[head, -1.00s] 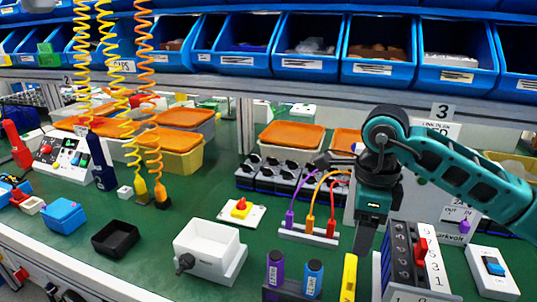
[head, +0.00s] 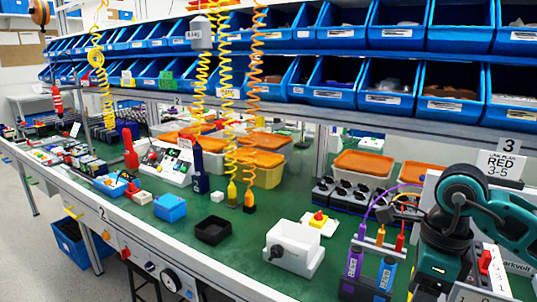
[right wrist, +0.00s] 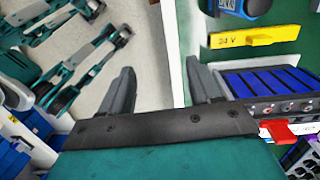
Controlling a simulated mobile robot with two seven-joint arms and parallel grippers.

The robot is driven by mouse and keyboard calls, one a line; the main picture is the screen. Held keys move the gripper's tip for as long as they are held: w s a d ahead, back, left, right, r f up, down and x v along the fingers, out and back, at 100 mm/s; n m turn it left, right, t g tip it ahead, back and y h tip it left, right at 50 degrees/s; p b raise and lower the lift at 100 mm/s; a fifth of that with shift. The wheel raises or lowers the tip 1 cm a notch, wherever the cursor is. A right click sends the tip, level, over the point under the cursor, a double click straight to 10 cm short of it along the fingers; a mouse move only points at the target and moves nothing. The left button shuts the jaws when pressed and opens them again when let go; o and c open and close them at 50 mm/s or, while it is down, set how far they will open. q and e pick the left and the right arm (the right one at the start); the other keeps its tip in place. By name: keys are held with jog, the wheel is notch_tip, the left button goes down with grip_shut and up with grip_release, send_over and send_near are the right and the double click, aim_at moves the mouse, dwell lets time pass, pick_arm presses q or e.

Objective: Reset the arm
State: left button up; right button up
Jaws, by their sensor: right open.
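My right arm comes in from the right in the head view, with the right gripper's body near the bench's front edge; its fingertips are not clear there. In the right wrist view the right gripper (right wrist: 165,88) is open, and nothing shows between its fingers. The bench edge and pale floor lie beneath it. A white box with a black rotary knob (head: 277,252) stands on the green bench, left of and apart from the gripper. A panel with a red lever (head: 485,262) is partly hidden behind my arm. The left gripper is not in view.
A yellow block (right wrist: 255,39) and a panel with a red lever (right wrist: 288,131) lie near the right finger. A black tray (head: 213,230) is farther left. Blue bins line the shelves above.

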jog(key=s+a+r+m+g+y+p, duration=0.1)
jog(key=s+a+r+m+y, duration=0.15)
jog(key=a+y, duration=0.7)
jog(key=s+a+r+m+y+p, duration=0.1)
jog(key=s+a+m+y, duration=0.25)
jog(key=a+y, duration=0.6)
jog(key=w+d+m+t+h, duration=0.15)
jog(key=w+m+t, duration=0.45)
jog(key=m+t, duration=1)
jog(key=d+f+m+t+h+p, duration=0.2)
jog(key=d+f+m+h, duration=0.4)
jog(key=f+m+h, duration=0.5)
jog(key=s+d+f+m+g+h, duration=0.2)
jog(key=s+f+m+g, duration=0.1)
jog(key=s+f+m, duration=0.2)
jog(key=s+d+f+m+g+h, duration=0.3)
jog(key=s+f+m, duration=0.2)
jog(key=f+m, duration=0.2)
notch_tip(320, 180, down, 2)
jog(key=shift+s+d, duration=0.15)
jog(key=shift+s, duration=0.05)
